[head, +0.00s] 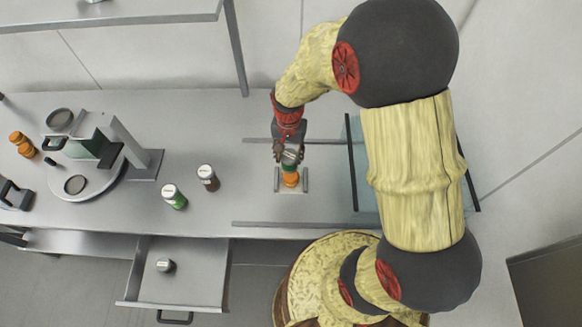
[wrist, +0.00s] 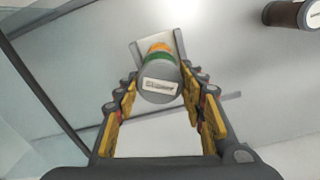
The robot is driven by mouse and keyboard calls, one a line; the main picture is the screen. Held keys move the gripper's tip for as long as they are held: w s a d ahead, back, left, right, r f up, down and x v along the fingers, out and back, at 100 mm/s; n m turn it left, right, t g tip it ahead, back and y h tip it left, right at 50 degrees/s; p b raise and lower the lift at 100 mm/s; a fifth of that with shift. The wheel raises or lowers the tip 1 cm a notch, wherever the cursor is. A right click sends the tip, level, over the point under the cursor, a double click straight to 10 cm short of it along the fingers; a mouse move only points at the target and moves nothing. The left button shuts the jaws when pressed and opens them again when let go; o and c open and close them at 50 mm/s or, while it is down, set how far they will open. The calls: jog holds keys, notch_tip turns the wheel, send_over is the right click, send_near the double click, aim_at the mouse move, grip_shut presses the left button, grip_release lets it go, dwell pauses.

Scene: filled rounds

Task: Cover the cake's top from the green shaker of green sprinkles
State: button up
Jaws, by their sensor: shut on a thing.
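My gripper (head: 289,150) points down and is shut around a grey-capped shaker (wrist: 158,86) with a pale label. A green band shows just below the cap, which I take as the shaker's green body. An orange round shape (head: 291,180), likely the cake, shows directly below the green, on a small pale stand (wrist: 144,50) with raised sides. I cannot tell whether the shaker touches it or hangs just above, and its top is hidden. My gripper's fingers (wrist: 160,92) are on both sides of the shaker in the wrist view.
A white-capped shaker with green contents (head: 174,197) and a brown one (head: 208,178) stand left on the counter (head: 240,205). Farther left are a scale-like device (head: 95,150) and orange jars (head: 22,144). A drawer (head: 190,285) stands open with a small jar (head: 165,265) inside. Glass panels stand right.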

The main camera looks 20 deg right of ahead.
aim_at(288, 159)
jog(key=shift+w+d+r, duration=0.25)
jog(key=shift+w+d, duration=0.4)
jog(key=shift+a+f, duration=0.15)
jog(key=shift+f, duration=0.05)
jog(key=shift+f+b, duration=1.5)
jog(key=shift+f, duration=0.55)
jog(key=shift+a, duration=0.15)
jog(key=shift+a, duration=0.3)
